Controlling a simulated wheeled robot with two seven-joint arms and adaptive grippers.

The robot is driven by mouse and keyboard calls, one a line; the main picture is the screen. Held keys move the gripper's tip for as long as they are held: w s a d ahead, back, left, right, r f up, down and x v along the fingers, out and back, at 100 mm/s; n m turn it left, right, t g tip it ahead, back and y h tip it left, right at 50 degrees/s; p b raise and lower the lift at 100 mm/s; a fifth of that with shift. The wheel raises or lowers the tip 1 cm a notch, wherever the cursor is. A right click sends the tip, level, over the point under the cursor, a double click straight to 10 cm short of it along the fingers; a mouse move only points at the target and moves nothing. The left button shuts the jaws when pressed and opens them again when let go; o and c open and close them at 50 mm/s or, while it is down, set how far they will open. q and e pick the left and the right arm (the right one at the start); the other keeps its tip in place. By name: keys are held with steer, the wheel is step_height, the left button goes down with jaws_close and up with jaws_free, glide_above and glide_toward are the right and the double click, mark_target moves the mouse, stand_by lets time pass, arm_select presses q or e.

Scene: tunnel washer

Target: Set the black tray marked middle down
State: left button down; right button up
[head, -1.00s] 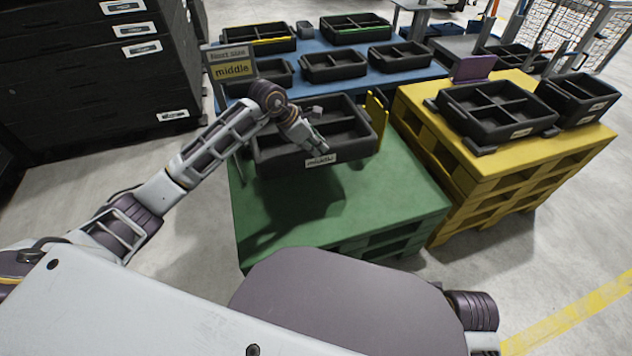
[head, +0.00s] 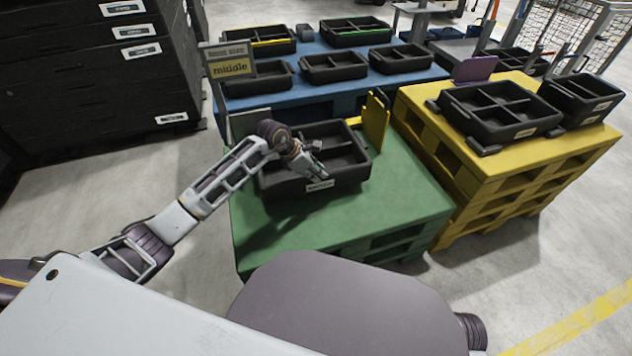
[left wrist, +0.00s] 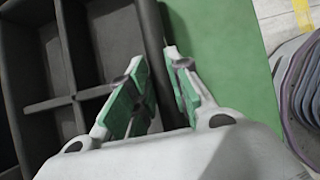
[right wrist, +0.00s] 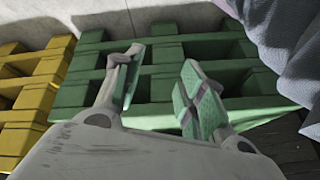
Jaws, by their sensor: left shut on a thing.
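The black tray marked middle (head: 348,179) is low over the green pallet (head: 385,212), roughly level, between upright guides. Its shadow lies close to its front and left side; I cannot tell whether its whole base touches the pallet. My left gripper (head: 318,174) is shut on the tray's near wall beside the label. In the left wrist view, the fingers (left wrist: 155,70) straddle the tray wall (left wrist: 152,22), with the divided inside on the left and green pallet on the right. My right gripper (right wrist: 162,68) is open and empty, facing the green pallet's side; the head view does not show it.
A yellow guide (head: 376,122) stands at the tray's right and a "middle" sign (head: 231,69) behind left. A yellow pallet (head: 480,165) with black trays stands right. Black drawers (head: 80,75) stand left.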

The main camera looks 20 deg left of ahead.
arm_select(q)
steer(key=shift+f, duration=0.25)
step_height(320, 180, down, 3)
steer(key=shift+f+b, duration=0.15)
steer(key=shift+b, duration=0.5)
steer(key=shift+f, duration=0.1)
arm_select(e)
steer(key=f, duration=0.3)
steer(key=shift+w+a+t, duration=0.1)
steer(key=shift+a+t, duration=0.2)
steer(key=shift+a, duration=0.05)
steer(key=shift+r, duration=0.1)
arm_select(q)
steer(key=c, duration=1.3)
jaws_free()
arm_select(e)
steer(key=shift+w+r, duration=0.1)
steer(key=shift+r, duration=0.1)
arm_select(q)
steer(key=shift+s+a, duration=0.1)
